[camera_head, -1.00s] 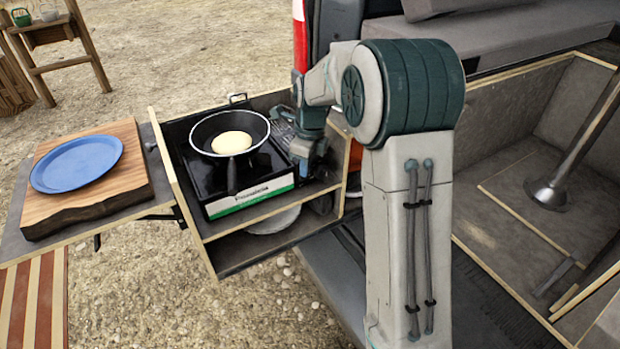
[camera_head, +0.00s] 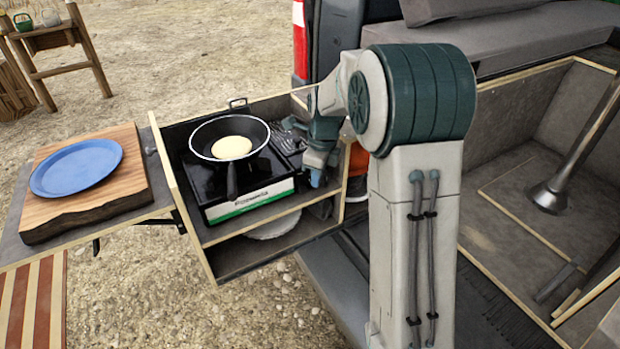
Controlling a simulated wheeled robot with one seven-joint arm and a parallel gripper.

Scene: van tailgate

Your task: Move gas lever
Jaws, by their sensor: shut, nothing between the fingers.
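The black gas stove (camera_head: 192,172) with a green and white front strip stands on the upper shelf of the pull-out box. A black frying pan (camera_head: 197,150) with a pale round pancake (camera_head: 232,147) sits on it, its handle pointing to the front. I cannot make out the gas lever; the stove's right end is partly behind my gripper and wrist.
A blue plate (camera_head: 77,165) lies on a wooden board (camera_head: 110,201) on the side table at left. The box's wooden walls (camera_head: 180,205) enclose the stove. A lower shelf holds a pale round item (camera_head: 273,224). The van's grey storage bay (camera_head: 520,190) is at right.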

